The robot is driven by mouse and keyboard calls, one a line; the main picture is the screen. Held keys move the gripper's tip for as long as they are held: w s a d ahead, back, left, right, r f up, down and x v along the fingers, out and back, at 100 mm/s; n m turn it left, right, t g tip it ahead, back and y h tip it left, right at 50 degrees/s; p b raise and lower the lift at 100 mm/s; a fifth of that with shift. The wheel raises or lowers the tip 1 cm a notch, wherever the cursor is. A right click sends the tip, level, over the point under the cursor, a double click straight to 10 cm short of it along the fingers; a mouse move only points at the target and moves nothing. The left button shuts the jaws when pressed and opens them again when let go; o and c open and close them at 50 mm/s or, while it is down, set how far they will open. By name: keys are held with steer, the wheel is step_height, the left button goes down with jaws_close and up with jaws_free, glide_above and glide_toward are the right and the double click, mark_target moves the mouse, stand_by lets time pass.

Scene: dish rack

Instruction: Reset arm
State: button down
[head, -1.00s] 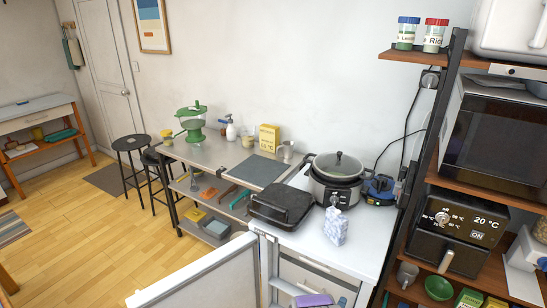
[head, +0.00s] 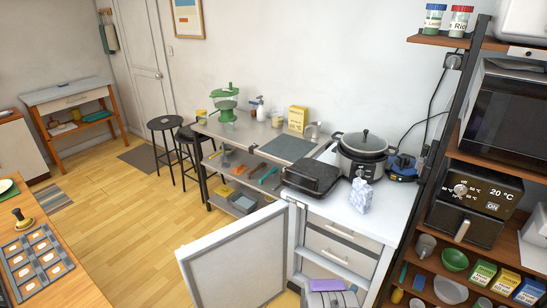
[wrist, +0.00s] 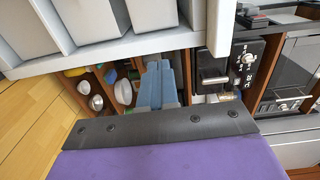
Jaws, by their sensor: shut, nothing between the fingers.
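My gripper (wrist: 159,68) shows in the wrist view as two blue-grey fingers side by side, shut and empty. The fingers touch nothing that I can see. My purple arm part with its black bolted edge fills the bottom of the wrist view. In the head view, a small purple and grey part of my arm shows at the bottom, in front of the white cabinet. The gripper's fingers cannot be made out clearly there.
A white door (head: 235,262) stands open near my arm. A shelf unit (head: 432,180) rises at right. A wooden table (head: 85,292) is at lower left. The floor between is clear.

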steer(key=w+a+r+n+g+y, duration=0.4)
steer(key=w+a+r+n+y, duration=0.15)
steer(key=w+a+r, duration=0.5)
steer(key=s+a+r+n+g+y, duration=0.25)
steer(key=s+a+r, duration=0.2)
steer(key=r, duration=0.35)
steer(key=s+a+r+n+g+y, duration=0.1)
steer(key=s+a+r+n+y, duration=0.2)
steer(key=s+r, duration=0.4)
steer(key=s+a+r+n+g, duration=0.35)
steer(key=s+r+n, duration=0.45)
steer(key=s+r, duration=0.5)
steer(key=s+d+r+n+g, duration=0.2)
steer(key=s+n, duration=0.1)
steer(key=s, duration=1.2)
steer(key=s+d+r+n+g, duration=0.2)
steer(key=s+r+n+g, duration=0.1)
steer(key=s, duration=1.1)
steer(key=shift+s+d+r+h, duration=0.15)
steer(key=shift+s+r+h, duration=0.1)
steer(key=shift+s+h, duration=0.1)
